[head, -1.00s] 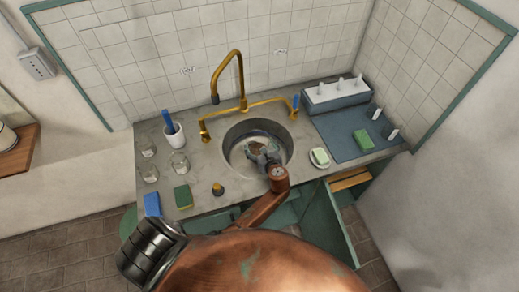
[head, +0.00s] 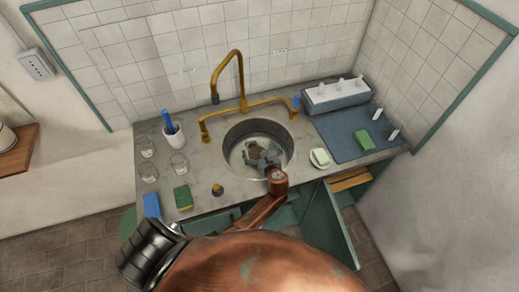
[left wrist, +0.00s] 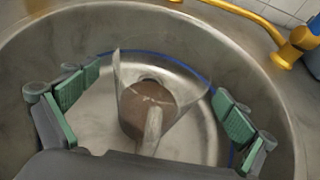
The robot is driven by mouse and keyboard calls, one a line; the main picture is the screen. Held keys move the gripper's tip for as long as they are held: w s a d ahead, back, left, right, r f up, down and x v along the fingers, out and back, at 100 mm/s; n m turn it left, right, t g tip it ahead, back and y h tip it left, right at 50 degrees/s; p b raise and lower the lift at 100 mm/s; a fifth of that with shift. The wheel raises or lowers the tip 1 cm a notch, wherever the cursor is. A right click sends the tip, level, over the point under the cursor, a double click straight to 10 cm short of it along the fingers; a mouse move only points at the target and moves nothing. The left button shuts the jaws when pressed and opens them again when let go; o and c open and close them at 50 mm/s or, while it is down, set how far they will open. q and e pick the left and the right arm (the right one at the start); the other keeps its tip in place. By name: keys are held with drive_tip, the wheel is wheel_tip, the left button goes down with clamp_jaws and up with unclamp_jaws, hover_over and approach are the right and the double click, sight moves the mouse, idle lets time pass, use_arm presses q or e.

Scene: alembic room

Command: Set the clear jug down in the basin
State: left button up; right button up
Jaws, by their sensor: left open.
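The clear jug (left wrist: 148,105) stands inside the metal basin (left wrist: 283,70) in the left wrist view. Its spout points up and left, its handle faces my gripper, and brown shows inside or through it. In the head view the jug (head: 253,147) is small and partly hidden by my gripper in the basin (head: 233,127). My left gripper (head: 263,155) reaches into the basin from the front. Its green-padded fingers, also in the left wrist view (left wrist: 160,88), are spread on either side of the jug with gaps between. My right gripper is not in view.
A brass tap (head: 240,75) arches behind the basin. Several glasses (head: 179,162) and a white cup (head: 172,135) stand on the left counter. A sponge (head: 183,197) and a small brass-topped item (head: 218,189) sit at the front. A soap dish (head: 319,158) lies close right of the basin.

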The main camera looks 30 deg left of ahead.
use_arm(q)
drive_tip(key=v, duration=1.2)
drive_tip(key=shift+p, duration=0.45)
drive_tip(key=shift+r, duration=0.15)
drive_tip(key=shift+s, duration=0.1)
